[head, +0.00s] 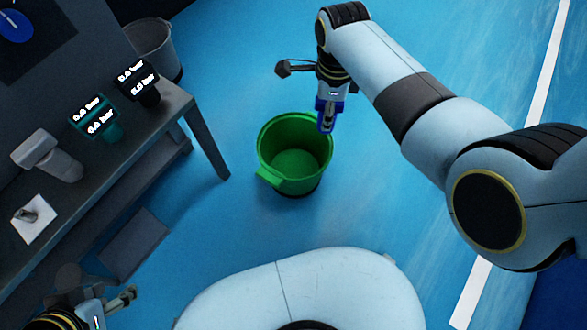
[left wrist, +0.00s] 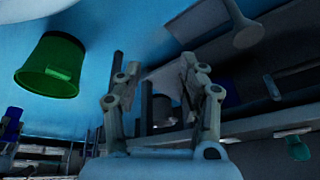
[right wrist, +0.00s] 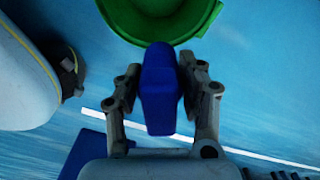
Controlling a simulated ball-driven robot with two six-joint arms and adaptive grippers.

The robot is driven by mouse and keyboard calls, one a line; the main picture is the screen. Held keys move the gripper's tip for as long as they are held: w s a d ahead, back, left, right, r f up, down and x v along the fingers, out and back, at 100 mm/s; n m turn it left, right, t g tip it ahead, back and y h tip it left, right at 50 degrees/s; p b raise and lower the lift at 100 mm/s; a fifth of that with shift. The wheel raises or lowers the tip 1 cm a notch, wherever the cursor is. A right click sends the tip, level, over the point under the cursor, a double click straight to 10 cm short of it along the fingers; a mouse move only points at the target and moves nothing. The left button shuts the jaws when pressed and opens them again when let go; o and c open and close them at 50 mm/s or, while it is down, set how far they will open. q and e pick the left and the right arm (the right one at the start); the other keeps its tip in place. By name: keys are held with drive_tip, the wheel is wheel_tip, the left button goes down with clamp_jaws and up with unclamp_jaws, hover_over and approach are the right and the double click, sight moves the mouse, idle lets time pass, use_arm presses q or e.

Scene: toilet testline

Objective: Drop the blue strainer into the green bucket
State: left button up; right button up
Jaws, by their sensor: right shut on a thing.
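The green bucket (head: 267,160) stands on the blue floor in the middle of the head view, open at the top and empty as far as I see. My right gripper (head: 328,118) is at its upper right rim in the picture, pointing down. It is shut on the blue strainer (right wrist: 160,90), which shows between the two fingers in the right wrist view, with the bucket (right wrist: 205,22) just beyond. I cannot tell how high it is above the rim. My left gripper (head: 121,300) is at the lower left, empty, fingers apart in the left wrist view (left wrist: 158,88), away from the bucket (left wrist: 48,70).
A grey table (head: 172,112) at the left holds two pressure displays (head: 95,118), a grey device (head: 45,155) and a white card with a small part (head: 33,218). A grey bin (head: 152,48) stands behind it. The floor around the bucket is clear.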

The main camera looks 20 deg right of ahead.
use_arm(q)
drive_tip(key=w+d+r+t+b, duration=0.1)
drive_tip(key=w+d+r+b, duration=0.15)
drive_tip(key=r+b, duration=0.3)
drive_tip(key=f+t+b, duration=0.1)
drive_tip(key=t, duration=0.1)
drive_tip(key=f+t+b, duration=0.1)
drive_tip(key=f+t, duration=0.1)
drive_tip(key=f+t+b, duration=0.1)
drive_tip(key=t+b, duration=0.1)
drive_tip(key=shift+s+f+m+t+h, duration=0.15)
drive_tip(key=shift+s+m+t+h, duration=0.15)
drive_tip(key=shift+h, duration=0.1)
use_arm(e)
drive_tip(key=a+f, duration=0.2)
drive_tip(key=f, duration=0.5)
drive_tip(key=w+a+f+m, duration=0.1)
drive_tip(key=a+f, duration=0.2)
drive_tip(key=f, duration=0.3)
drive_tip(key=shift+w+f, duration=0.3)
drive_tip(key=shift+f, duration=0.05)
drive_tip(key=o, duration=1.3)
